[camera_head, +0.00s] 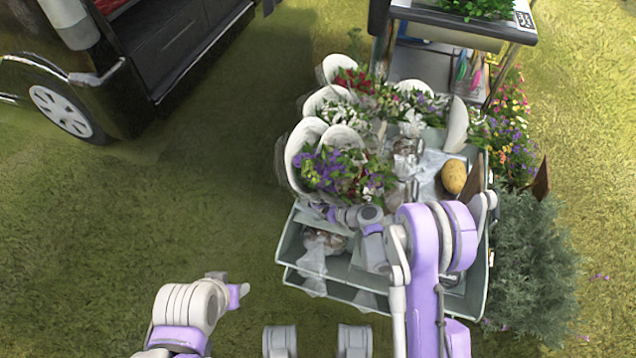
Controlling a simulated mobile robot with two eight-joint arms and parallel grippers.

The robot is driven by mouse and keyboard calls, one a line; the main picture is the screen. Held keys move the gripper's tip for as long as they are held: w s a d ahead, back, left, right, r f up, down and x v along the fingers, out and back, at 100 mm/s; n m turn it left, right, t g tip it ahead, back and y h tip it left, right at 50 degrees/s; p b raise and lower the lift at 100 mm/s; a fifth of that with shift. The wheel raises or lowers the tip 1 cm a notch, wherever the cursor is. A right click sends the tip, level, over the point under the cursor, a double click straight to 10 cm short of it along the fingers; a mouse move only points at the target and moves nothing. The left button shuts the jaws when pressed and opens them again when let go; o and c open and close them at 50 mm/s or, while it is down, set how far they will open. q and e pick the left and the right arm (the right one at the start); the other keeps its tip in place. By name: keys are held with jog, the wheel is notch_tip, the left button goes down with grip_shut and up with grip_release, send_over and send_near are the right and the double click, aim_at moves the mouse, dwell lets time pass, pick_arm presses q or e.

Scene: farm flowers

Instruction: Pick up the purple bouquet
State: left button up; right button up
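The purple bouquet (328,172), with purple flowers, green leaves and a few red and white blooms, stands at the front left of the flower cart, with pale round rims behind it. My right arm reaches over the cart's front. My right gripper (326,211) is just below the bouquet, by its wrapped lower part. The fingers are small and partly hidden, so I cannot tell if they touch or hold it. My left gripper (238,293) is at the lower left over the grass, away from the cart. Its finger opening is not clear.
The grey cart (287,243) has trays holding more bouquets (352,82), white pots, a potato-like item (454,176) and clear wrapping. A dark vehicle (150,50) stands at the upper left. Bushes (530,262) line the cart's right side. Grass to the left is clear.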

grip_shut()
dwell(0.3)
jog(key=shift+r, duration=0.2)
